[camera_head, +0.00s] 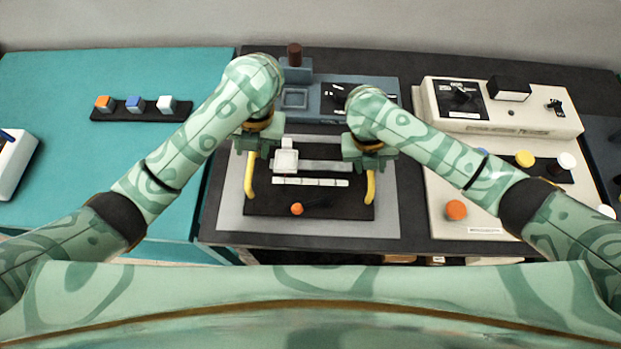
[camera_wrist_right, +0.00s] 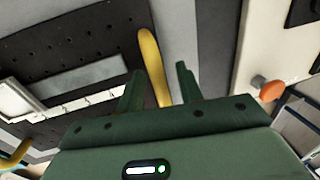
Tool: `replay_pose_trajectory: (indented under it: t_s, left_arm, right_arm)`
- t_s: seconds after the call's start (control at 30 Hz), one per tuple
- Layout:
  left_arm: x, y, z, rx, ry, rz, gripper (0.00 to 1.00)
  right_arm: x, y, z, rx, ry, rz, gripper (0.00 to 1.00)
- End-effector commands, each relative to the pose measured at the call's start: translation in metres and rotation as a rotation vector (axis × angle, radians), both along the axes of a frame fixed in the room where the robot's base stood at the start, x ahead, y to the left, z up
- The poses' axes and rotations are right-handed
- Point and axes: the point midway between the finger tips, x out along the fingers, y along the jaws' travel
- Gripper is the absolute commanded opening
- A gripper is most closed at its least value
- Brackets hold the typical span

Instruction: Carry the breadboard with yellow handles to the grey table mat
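The black breadboard (camera_head: 335,208) lies on the light grey mat (camera_head: 232,205) in the head view. Its left yellow handle (camera_head: 249,176) and right yellow handle (camera_head: 370,188) stand at its two sides. My left gripper (camera_head: 257,143) is over the left handle; its fingers are hidden from above. My right gripper (camera_head: 369,158) is over the right handle. In the right wrist view the right handle (camera_wrist_right: 152,60) runs between my right gripper's two spread fingers (camera_wrist_right: 160,88), with a gap to the right finger. The board carries a white block, a white strip and an orange knob (camera_head: 297,209).
A beige instrument box (camera_head: 440,205) with knobs stands close to the right of the mat. A blue-grey device (camera_head: 325,98) is behind the board. A dark strip with coloured blocks (camera_head: 143,117) sits on the teal table (camera_head: 60,90) to the left, which has free room.

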Motion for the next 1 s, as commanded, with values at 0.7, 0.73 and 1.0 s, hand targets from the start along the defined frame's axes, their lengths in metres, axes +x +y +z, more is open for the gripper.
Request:
replay_pose_trajectory:
  t_s: [0.7, 0.73, 1.0]
  left_arm:
    - [-0.001, -0.008, 0.043, 0.002, 0.002, 0.001, 0.36]
    - [-0.001, -0.008, 0.043, 0.002, 0.002, 0.001, 0.36]
    - [-0.001, -0.008, 0.042, 0.002, 0.002, 0.001, 0.36]
  right_arm:
    - [0.003, 0.011, 0.057, 0.001, -0.006, 0.002, 0.36]
    - [0.002, 0.012, 0.064, 0.0, -0.005, 0.004, 0.36]
    - [0.003, 0.022, 0.11, 0.0, -0.004, 0.002, 0.36]
